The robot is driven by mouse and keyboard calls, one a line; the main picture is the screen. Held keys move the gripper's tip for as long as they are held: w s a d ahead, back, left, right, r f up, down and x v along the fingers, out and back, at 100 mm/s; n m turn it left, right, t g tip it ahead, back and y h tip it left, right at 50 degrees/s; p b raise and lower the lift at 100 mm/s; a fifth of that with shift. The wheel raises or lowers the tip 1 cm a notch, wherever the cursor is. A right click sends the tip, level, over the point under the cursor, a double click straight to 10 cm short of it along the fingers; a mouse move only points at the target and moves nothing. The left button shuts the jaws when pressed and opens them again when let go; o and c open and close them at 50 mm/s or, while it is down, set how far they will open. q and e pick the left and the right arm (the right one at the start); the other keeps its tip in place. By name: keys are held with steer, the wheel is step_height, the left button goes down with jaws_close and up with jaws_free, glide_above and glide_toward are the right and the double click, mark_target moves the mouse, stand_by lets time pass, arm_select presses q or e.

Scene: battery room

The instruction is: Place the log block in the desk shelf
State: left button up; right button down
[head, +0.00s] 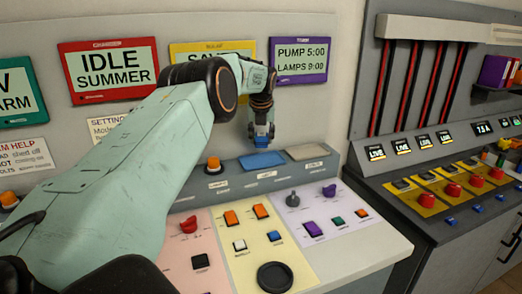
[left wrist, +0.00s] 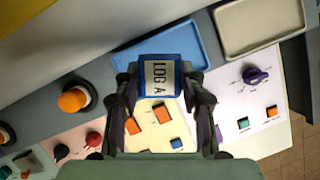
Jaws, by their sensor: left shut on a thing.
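The log block (left wrist: 158,75) is a small blue block with a pale label reading "LOG A". My left gripper (left wrist: 163,92) is shut on it, with a finger on each side. In the head view the left gripper (head: 263,131) hangs pointing down above the rear ledge of the desk, close over a blue tray (head: 263,160); the block shows small and partly covered there. The blue tray also shows in the left wrist view (left wrist: 190,45), beyond the block. A beige tray (head: 307,152) lies to its right. Which part is called the desk shelf I cannot tell.
An orange button (head: 213,164) stands on the ledge left of the blue tray. The sloped panel (head: 335,240) in front carries switches and knobs. Signs hang on the wall behind. A second console (head: 460,190) stands at the right, with purple binders (head: 494,70) on a wall shelf.

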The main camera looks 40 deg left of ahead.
mark_target(261, 161)
arm_select(q)
steer(key=shift+d+f, duration=0.15)
steer(key=shift+f, duration=0.1)
steer(key=x, duration=0.3)
steer(key=s+x, duration=0.1)
steer(key=x, duration=0.1)
steer(key=shift+w+d+f, duration=0.15)
steer(key=shift+f, duration=0.35)
steer(key=shift+d+r, duration=0.25)
steer(key=shift+a+f, duration=0.1)
steer(key=shift+f, duration=0.25)
steer(key=o, duration=1.1)
steer(key=shift+a, duration=0.2)
steer(key=shift+o, duration=0.8)
steer(key=shift+d+r, duration=0.15)
steer(key=shift+d, duration=0.1)
